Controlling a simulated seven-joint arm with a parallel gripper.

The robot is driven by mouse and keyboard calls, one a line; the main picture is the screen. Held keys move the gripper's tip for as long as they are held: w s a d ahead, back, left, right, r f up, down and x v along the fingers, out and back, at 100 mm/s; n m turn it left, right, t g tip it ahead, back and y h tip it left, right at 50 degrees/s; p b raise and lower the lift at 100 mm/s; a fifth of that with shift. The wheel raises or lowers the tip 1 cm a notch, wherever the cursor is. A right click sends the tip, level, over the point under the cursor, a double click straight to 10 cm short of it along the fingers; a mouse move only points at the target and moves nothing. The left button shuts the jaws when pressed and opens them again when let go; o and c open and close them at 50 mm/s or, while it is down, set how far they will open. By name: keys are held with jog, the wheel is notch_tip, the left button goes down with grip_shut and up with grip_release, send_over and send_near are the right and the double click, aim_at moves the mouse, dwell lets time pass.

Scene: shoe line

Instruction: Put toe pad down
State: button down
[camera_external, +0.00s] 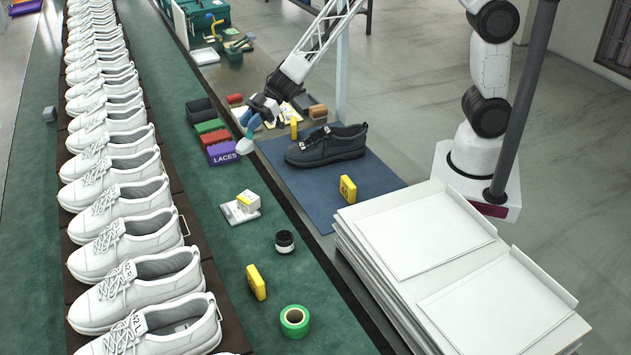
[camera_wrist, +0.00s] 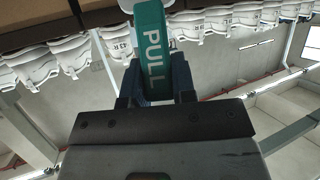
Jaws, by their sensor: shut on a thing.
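My gripper (camera_external: 252,114) is shut on a teal, strap-like piece marked "PULL" (camera_wrist: 153,48), which I take to be the toe pad's handle. In the external view a pale, rounded end (camera_external: 244,146) hangs below it, just right of the purple LACES box. I cannot tell whether that end touches anything. In the wrist view my dark fingers (camera_wrist: 155,82) stand on both sides of the teal piece, and its far end runs out at the top edge. A dark shoe (camera_external: 325,150) stands on the blue mat (camera_external: 375,190), right of my gripper.
Red, green and purple boxes (camera_external: 222,153) stand left of my gripper. A yellow block (camera_external: 348,188) stands on the mat. White shoes (camera_external: 140,255) line the left. A black jar (camera_external: 284,242) and green tape roll (camera_external: 295,321) sit on the green surface. White boards (camera_external: 430,240) are stacked at right.

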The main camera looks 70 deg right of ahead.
aim_at(246, 145)
notch_tip(246, 145, down, 6)
dwell(0.7)
jog(key=shift+f, duration=0.1)
jog(key=shift+f, duration=1.9)
jog(key=shift+f, duration=0.15)
jog(key=c, duration=0.9)
grip_release()
jog(key=shift+c, duration=0.2)
